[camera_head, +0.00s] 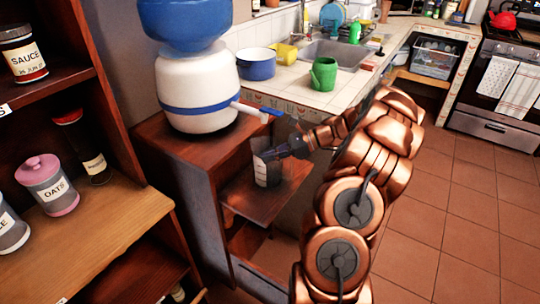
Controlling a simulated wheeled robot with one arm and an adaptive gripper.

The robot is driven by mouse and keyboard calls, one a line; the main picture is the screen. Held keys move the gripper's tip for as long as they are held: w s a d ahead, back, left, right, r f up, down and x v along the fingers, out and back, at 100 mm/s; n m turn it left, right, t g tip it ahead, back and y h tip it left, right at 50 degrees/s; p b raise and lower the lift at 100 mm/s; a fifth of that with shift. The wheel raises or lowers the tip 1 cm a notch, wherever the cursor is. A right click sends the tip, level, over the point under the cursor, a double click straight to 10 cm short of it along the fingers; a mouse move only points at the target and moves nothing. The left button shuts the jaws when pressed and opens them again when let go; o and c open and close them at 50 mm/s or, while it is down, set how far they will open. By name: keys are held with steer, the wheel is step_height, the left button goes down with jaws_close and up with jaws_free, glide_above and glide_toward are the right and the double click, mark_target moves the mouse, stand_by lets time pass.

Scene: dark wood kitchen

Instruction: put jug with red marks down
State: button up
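A clear, greyish jug (264,171) is at the low wooden shelf (272,204) below the tap of the water dispenser (197,88). It looks upright. Pale marks show on its side, but I cannot make out red ones. I cannot tell whether its base rests on the shelf or is just above it. My copper arm comes in from the right, and my gripper (277,153) is at the jug's upper right side, against or very near it. The dark fingers are small and blend with the jug, so their closure is unclear.
The dispenser's tap (262,114) juts out just above the jug. A tiled counter at the back holds a green jug (323,74), a blue pot (256,64) and a sink (336,52). A shelf with an oats jar (48,184) is at left. Floor at right is clear.

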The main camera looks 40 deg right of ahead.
steer(key=o, duration=0.5)
steer(key=shift+c, duration=0.2)
steer(key=shift+r, duration=0.1)
steer(key=v, duration=1.2)
steer(key=shift+b, duration=0.45)
